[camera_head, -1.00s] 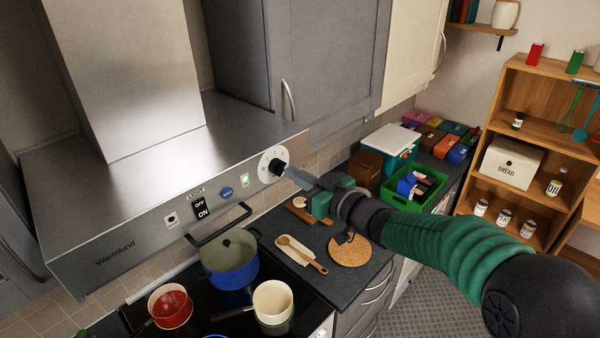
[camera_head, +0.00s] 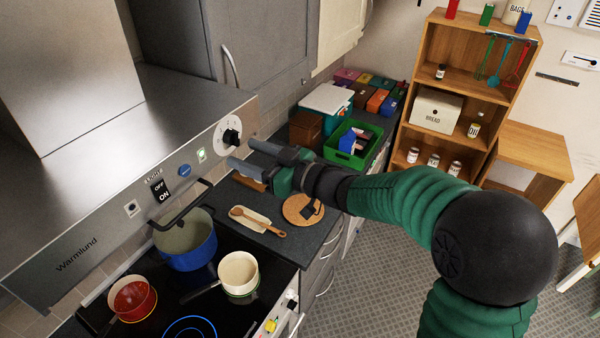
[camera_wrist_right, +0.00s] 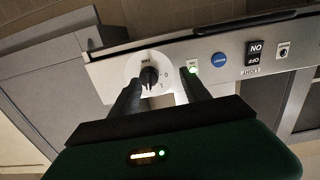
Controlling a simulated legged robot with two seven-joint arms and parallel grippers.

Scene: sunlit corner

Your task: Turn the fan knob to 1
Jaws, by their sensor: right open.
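The fan knob (camera_head: 230,136) is black and sits on a round white dial (camera_head: 220,143) at the right end of the steel hood front. It also shows in the right wrist view (camera_wrist_right: 148,76), with small marks around it; I cannot tell for sure which mark it points at. My right gripper (camera_head: 242,154) is open and empty, its two grey fingers apart from the knob, below and right of it in the head view. In the wrist view the fingers (camera_wrist_right: 160,78) point toward the dial, with the knob nearer the left one. My left gripper is not in view.
On the hood front are a green-lit button (camera_head: 202,155), a blue button (camera_head: 184,171) and the light switch (camera_head: 160,190). Below are a blue pot (camera_head: 190,255), a red pan (camera_head: 131,299) and a cream pan (camera_head: 239,272). A green crate (camera_head: 350,160) stands on the counter right.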

